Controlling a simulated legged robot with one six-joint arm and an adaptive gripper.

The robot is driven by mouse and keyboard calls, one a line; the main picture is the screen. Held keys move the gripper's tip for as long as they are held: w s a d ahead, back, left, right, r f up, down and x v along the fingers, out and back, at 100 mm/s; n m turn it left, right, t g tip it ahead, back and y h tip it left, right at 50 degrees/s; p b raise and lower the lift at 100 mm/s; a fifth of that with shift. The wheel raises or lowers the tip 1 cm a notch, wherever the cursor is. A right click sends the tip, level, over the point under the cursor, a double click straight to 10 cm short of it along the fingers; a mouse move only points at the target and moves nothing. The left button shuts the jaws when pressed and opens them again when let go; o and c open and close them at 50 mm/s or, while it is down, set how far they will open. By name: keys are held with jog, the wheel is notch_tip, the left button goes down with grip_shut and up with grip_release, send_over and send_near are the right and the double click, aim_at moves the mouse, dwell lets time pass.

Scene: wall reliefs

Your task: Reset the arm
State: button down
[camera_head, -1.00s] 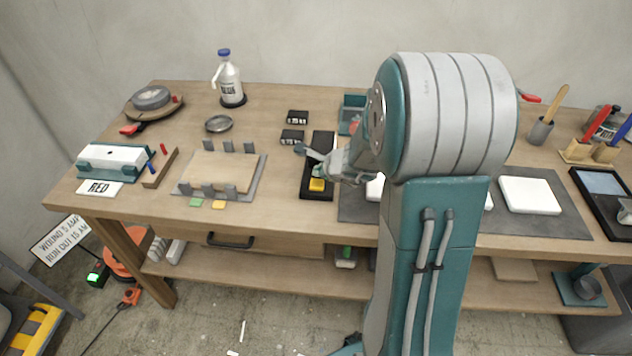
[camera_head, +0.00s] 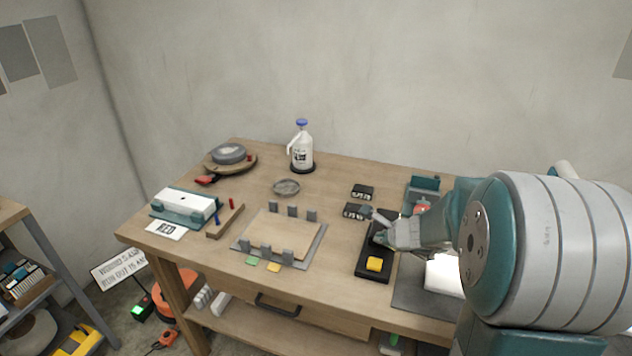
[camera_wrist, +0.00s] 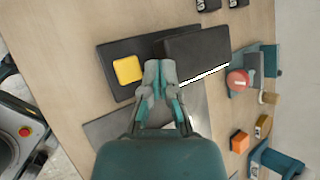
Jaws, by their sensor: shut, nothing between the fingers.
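My gripper (camera_wrist: 160,80) is shut and empty. In the wrist view its fingertips sit in front of a black tray (camera_wrist: 117,50), beside a yellow block (camera_wrist: 128,70) and a dark box-like block (camera_wrist: 197,52). I cannot tell how far above them it hangs. In the head view my gripper (camera_head: 376,222) is over the back part of the same black tray (camera_head: 366,258), with the yellow block (camera_head: 375,264) at the tray's front end. My arm hides the right part of the bench.
The wooden bench (camera_head: 330,180) carries a white bottle (camera_head: 301,150), a wooden board with grey posts (camera_head: 282,236), a white block in a teal cradle (camera_head: 186,205) and small black boxes (camera_head: 362,191). A shelf (camera_head: 40,280) stands at the left. The wall behind is bare.

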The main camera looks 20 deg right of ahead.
jog(key=s+a+r+n+g+y, duration=0.1)
jog(key=s+a+r+n, duration=0.4)
jog(key=a+n, duration=0.2)
jog(key=s+a+r+n+g+y, duration=0.1)
jog(key=s+a+r+n+y, duration=0.1)
jog(key=s+a+r+n, duration=0.35)
jog(key=s+a+r+n+g+h, duration=0.1)
jog(key=s+n+h, duration=0.3)
jog(key=s+n, duration=0.9)
jog(key=shift+s+a+g, duration=0.3)
jog(key=shift+s+a, duration=0.35)
jog(key=shift+s, duration=0.15)
jog(key=shift+d+r, duration=0.1)
